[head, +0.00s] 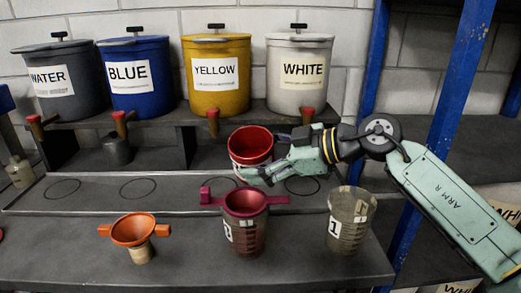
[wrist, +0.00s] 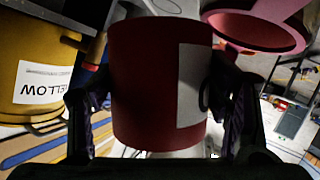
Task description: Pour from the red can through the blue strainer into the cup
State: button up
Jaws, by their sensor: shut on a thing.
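A red can (head: 248,145) with a white label is held in my gripper (head: 262,170), its open mouth showing. In the wrist view the red can (wrist: 147,85) sits between the two fingers, its label to the right. It is behind and above a crimson strainer (head: 246,201), which rests in the mouth of a clear cup (head: 249,238) with a partly hidden number label. The crimson strainer also shows at the top right of the wrist view (wrist: 256,30). I see no blue strainer; an orange one (head: 134,229) stands at the left. The can's contents are not visible.
A second cup (head: 350,222), marked 1, stands at the right. Lidded tubs with taps, WATER (head: 55,82), BLUE (head: 137,80), YELLOW (head: 216,80) and WHITE (head: 299,78), line the back shelf. A blue post (head: 450,120) rises behind my arm. The bench between the orange strainer and cup is clear.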

jog(key=shift+s+m+g, duration=0.15)
jog(key=shift+m+g, duration=0.15)
jog(key=shift+m, duration=0.2)
jog(key=shift+r+m+g, duration=0.7)
jog(key=shift+r+m, duration=0.2)
jog(key=shift+r, duration=0.65)
